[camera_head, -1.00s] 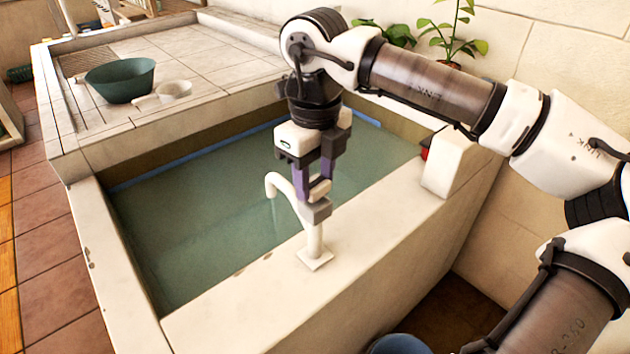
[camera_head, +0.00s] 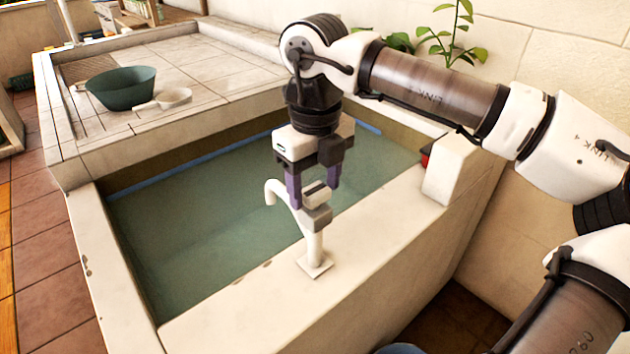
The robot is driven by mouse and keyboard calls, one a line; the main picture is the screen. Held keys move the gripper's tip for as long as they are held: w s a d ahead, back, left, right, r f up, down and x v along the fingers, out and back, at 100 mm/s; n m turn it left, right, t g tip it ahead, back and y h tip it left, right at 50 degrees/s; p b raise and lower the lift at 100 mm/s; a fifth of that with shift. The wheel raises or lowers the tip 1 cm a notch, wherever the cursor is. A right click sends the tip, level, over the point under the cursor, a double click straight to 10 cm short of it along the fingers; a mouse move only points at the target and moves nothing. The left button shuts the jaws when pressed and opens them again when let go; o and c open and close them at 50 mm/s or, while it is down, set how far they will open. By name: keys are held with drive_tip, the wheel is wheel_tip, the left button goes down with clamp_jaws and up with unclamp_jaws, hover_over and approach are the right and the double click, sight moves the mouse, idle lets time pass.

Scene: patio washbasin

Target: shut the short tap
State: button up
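The short tap (camera_head: 316,247) is a white upright post on a square foot on the basin's front rim. Its hooked spout (camera_head: 271,188) points left over the water, and I see no clear stream below it now. Its grey head and handle (camera_head: 317,213) are at the top of the post. My gripper (camera_head: 314,193) points down over the handle, with its purple fingers spread to either side. The fingers look open; whether a finger touches the handle is hard to tell.
The basin (camera_head: 200,225) holds greenish water. A green bowl (camera_head: 122,88) and a white dipper (camera_head: 174,97) stand on the tiled ledge at the back left. A pale block (camera_head: 450,165) rises on the rim to the right, with a small red thing beside it.

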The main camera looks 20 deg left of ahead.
sight(315, 190)
drive_tip(key=shift+o, duration=0.3)
drive_tip(key=shift+r, duration=0.1)
wheel_tip(315, 190, up, 14)
drive_tip(key=p, duration=0.1)
drive_tip(key=shift+f, duration=0.2)
